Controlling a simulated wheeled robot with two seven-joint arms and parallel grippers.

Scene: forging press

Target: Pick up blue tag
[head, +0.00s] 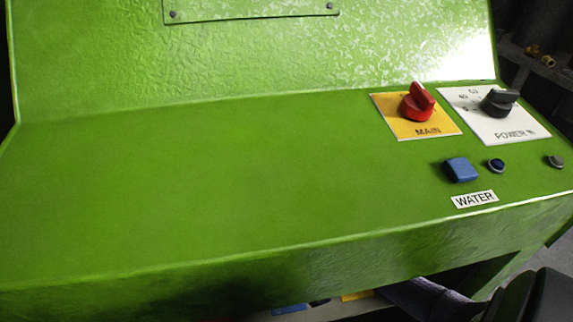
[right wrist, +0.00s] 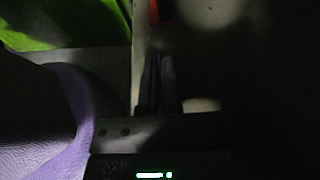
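A flat blue piece (head: 290,309), which may be the blue tag, shows at the bottom edge of the head view, below the green press panel. It is cut off by the frame. My right arm reaches in below the panel's front edge from the lower right, and its gripper is hidden in the head view. In the right wrist view the right gripper (right wrist: 158,85) shows as two dark fingers close together. The view is too dark to tell whether they are shut or hold anything. My left gripper is out of view.
The green panel (head: 200,190) overhangs the area below. It bears a red MAIN knob (head: 418,103), a black POWER knob (head: 499,102), a blue square button (head: 461,169) and a WATER label (head: 475,199). A yellow piece (head: 356,296) lies near the blue piece.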

